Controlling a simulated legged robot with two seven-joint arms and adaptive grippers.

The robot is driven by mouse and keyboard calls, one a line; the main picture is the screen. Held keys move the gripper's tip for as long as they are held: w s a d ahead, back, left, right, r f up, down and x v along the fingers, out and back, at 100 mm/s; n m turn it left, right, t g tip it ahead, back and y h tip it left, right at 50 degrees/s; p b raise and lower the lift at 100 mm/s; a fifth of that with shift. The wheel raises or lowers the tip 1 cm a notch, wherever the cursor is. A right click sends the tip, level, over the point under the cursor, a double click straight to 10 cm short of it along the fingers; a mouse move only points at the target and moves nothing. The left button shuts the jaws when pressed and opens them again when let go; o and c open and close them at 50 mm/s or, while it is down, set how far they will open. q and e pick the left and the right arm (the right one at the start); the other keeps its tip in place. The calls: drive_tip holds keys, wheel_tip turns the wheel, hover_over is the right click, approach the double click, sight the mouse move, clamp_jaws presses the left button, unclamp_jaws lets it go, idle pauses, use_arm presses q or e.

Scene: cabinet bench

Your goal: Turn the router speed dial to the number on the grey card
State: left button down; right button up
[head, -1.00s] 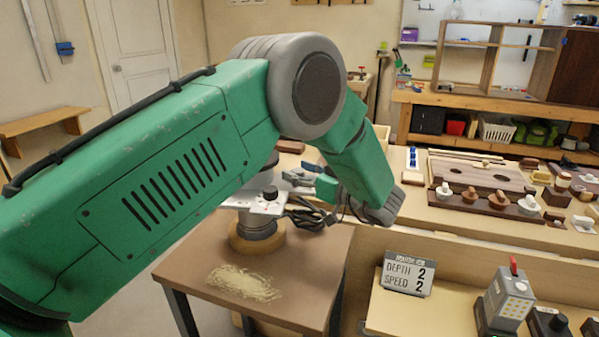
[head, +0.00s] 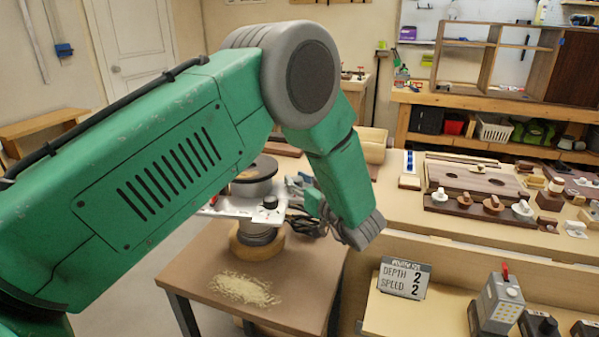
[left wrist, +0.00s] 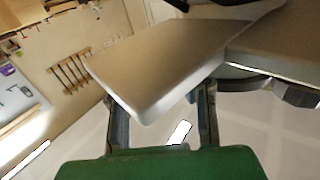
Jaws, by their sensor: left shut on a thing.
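The grey card (head: 404,279) reads DEPTH 2, SPEED 2 in the head view. The router (head: 240,207) stands left of it on a wooden ring, partly behind my left arm. It has a pale plate, a grey round body above and a black knob (head: 270,202); the knob's setting is too small to read. My left gripper (head: 302,190) is at the router's right side, partly hidden by my forearm. In the left wrist view, a pale flat slab (left wrist: 165,62), apparently the router's plate, lies between its fingers (left wrist: 163,115). My right gripper is not in view.
The router's small brown table (head: 290,275) has sawdust (head: 245,288) in front. A dark cable (head: 310,225) hangs by the gripper. A grey block-shaped device (head: 498,303) with a red top stands right of the card. The bench (head: 400,210) behind holds boards and several knobs.

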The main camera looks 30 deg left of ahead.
use_arm(q)
drive_tip(key=shift+s+a+m+t+h+p, duration=0.1)
drive_tip(key=shift+m+t+h+p, duration=0.95)
drive_tip(key=shift+t, duration=0.85)
drive_tip(key=shift+f+m, duration=0.1)
drive_tip(key=shift+m, duration=0.35)
drive_tip(key=c, duration=1.2)
unclamp_jaws()
drive_tip(key=shift+a, duration=0.1)
drive_tip(key=shift+s+d, duration=0.15)
drive_tip(key=shift+d, duration=0.25)
drive_tip(key=v, duration=1.1)
